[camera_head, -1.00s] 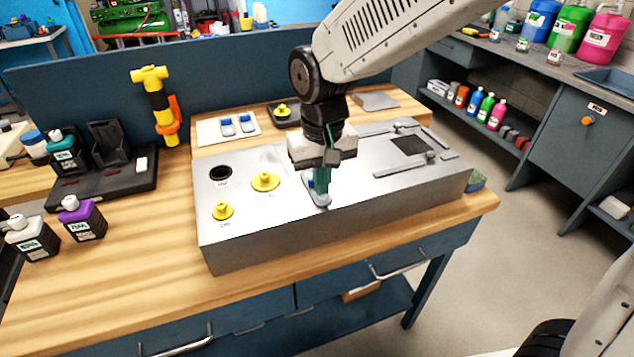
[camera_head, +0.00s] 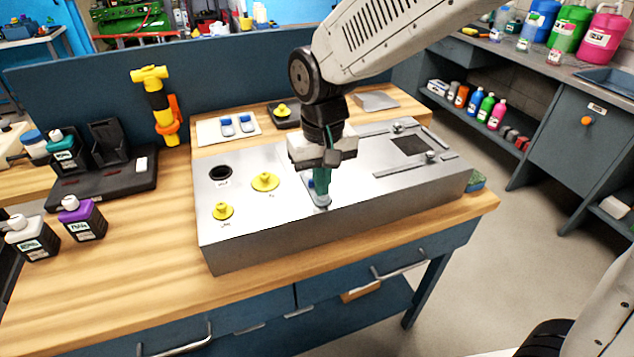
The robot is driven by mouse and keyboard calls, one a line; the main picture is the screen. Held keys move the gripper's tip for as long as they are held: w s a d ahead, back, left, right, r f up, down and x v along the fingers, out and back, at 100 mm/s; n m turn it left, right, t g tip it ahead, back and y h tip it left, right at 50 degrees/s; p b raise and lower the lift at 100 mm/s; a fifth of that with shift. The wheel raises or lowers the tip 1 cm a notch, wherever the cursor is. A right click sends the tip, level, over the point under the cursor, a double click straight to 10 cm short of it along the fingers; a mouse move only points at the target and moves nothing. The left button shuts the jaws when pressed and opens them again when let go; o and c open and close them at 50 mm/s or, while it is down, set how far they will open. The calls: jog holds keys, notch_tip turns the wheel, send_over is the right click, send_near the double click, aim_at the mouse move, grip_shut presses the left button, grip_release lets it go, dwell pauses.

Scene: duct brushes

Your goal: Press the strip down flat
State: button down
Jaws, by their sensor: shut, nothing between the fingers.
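Two blue pieces (camera_head: 236,124) lie on a white sheet behind the box.
Yellow knobbed plugs (camera_head: 265,181) and a dark round hole (camera_head: 220,172) are on the box's left part. A dark rectangular opening (camera_head: 409,146) lies to the right between rails. Bottles (camera_head: 82,218) and a black tray (camera_head: 100,188) stand left. Bare wood (camera_head: 140,270) lies at front left.

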jog(key=shift+r, duration=2.15)
